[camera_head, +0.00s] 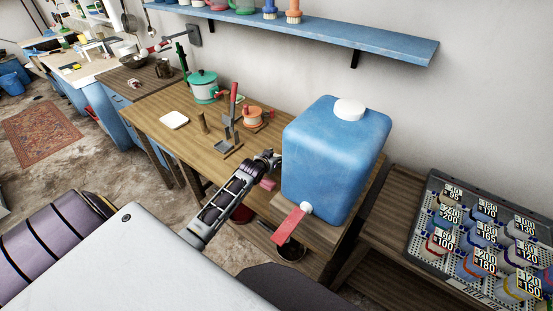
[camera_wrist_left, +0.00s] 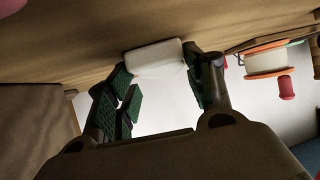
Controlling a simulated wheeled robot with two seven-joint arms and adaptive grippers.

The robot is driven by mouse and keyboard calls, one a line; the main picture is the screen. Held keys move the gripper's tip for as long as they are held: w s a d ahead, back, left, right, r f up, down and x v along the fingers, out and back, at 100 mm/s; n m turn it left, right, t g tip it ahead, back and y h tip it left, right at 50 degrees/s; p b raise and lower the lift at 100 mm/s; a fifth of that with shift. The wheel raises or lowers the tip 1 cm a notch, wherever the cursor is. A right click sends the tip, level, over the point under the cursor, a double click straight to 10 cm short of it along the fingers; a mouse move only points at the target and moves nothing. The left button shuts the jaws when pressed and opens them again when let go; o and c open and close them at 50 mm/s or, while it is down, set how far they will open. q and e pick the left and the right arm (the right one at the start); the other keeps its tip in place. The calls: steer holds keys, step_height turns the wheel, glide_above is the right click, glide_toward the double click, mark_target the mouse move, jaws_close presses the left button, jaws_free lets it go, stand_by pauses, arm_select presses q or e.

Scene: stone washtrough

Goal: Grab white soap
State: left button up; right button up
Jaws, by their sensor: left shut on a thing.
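The white soap (camera_wrist_left: 155,58) is a pale, rounded block in the left wrist view. It sits between the green-padded fingers of my left gripper (camera_wrist_left: 160,88), which is shut on it. The brown wooden surface shows right behind the soap; I cannot tell whether they touch. In the head view my left gripper (camera_head: 270,158) is over the wooden table (camera_head: 150,125), just left of the blue water tank. I cannot make out the held soap there. My right gripper is not in view.
The blue tank (camera_head: 335,155) with a red tap lever (camera_head: 289,226) stands close to the right. A dark stand (camera_head: 231,130), an orange spool (camera_head: 252,117), a green pot (camera_head: 203,86) and a white square piece (camera_head: 174,119) are farther back. A blue shelf (camera_head: 330,32) hangs above.

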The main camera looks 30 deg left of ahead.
arm_select(q)
step_height(320, 180, up, 10)
stand_by(0.6)
stand_by(0.6)
